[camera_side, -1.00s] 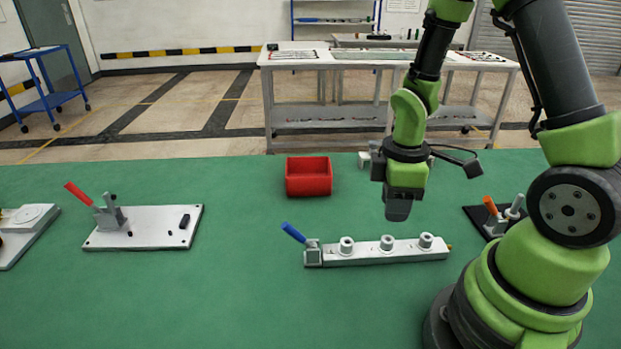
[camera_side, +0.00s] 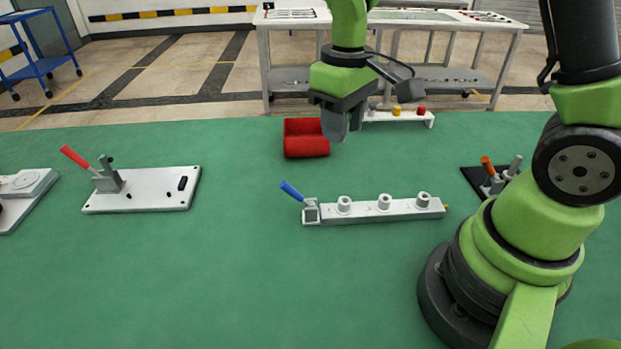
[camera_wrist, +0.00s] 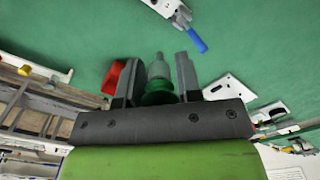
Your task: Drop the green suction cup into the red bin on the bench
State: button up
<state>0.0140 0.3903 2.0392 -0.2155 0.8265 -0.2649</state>
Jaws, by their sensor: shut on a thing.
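My gripper (camera_side: 342,124) is in the air at the back of the bench, in front of the right part of the red bin (camera_side: 306,146) in the side view. In the wrist view, my gripper (camera_wrist: 158,82) is shut on the green suction cup (camera_wrist: 159,84), which sits between the two fingers. The cup is hidden by the fingers in the side view. The red bin also shows in the wrist view (camera_wrist: 113,76), beside the left finger and partly covered by it. The gripper appears to be above bench height; how far above the bin I cannot tell.
A white bar with a blue-handled clamp and three round fittings (camera_side: 384,209) lies in the middle of the green bench (camera_side: 240,270). A white plate with a red-handled clamp (camera_side: 150,190) lies left. A white rack with yellow and red pieces (camera_side: 415,120) stands right of the bin.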

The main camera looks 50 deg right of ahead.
jog(key=shift+w+a+r, duration=0.1)
jog(key=shift+a+r, duration=0.15)
jog(key=shift+w, duration=0.1)
